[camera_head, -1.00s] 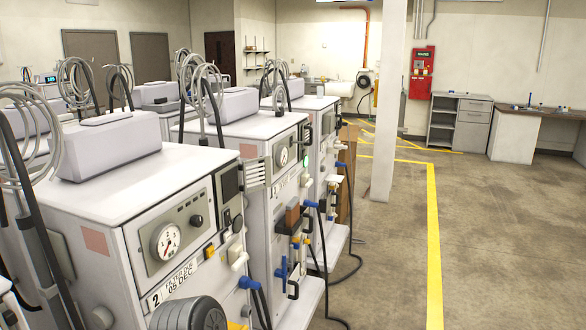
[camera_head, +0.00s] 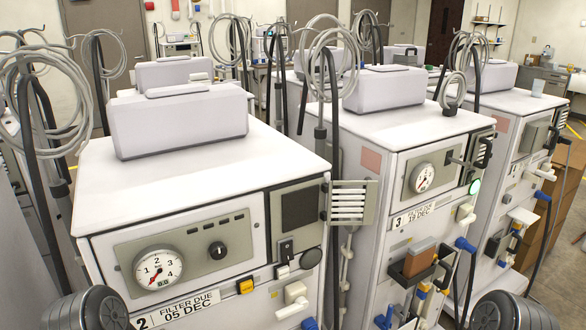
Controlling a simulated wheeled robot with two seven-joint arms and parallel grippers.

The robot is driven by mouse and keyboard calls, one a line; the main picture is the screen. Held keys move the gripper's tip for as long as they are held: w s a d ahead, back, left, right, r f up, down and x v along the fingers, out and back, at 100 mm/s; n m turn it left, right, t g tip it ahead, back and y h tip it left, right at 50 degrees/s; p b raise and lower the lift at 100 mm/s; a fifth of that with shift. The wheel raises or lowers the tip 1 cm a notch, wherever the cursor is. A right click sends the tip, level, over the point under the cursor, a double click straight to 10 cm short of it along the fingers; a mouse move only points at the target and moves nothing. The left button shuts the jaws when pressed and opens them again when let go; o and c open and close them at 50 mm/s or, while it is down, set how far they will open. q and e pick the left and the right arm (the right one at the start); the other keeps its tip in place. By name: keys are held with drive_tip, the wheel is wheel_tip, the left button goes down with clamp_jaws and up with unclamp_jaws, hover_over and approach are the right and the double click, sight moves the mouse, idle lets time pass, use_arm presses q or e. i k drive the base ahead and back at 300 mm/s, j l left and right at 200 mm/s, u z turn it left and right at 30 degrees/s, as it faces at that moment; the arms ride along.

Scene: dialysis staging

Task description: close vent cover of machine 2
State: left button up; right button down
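Machine 2 (camera_head: 190,205) is the large white cabinet at the front left, with a "2 FILTER DUE 05 DEC" label (camera_head: 178,310). Its vent cover (camera_head: 350,202), a small pale grey-green panel with white slats, stands swung open past the right edge of the front. The dark square vent opening (camera_head: 300,209) shows uncovered to its left. Neither of my grippers is in view; only dark rounded parts of my arms show at the bottom left and bottom right.
Machine 3 (camera_head: 385,155) stands close on the right, with a narrow gap between it and machine 2. Below the vent are a black latch, a yellow button (camera_head: 245,287) and a white fitting (camera_head: 293,300). Coiled hoses (camera_head: 325,60) hang on poles behind.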

sight(369, 192)
drive_tip(key=i+l+u, duration=0.15)
drive_tip(key=l+u, duration=0.15)
drive_tip(key=l, duration=0.2)
drive_tip(key=i+l+u, duration=0.1)
drive_tip(key=l+u, duration=0.2)
drive_tip(key=l, duration=0.25)
drive_tip(key=l+u, duration=0.3)
drive_tip(key=l, duration=0.25)
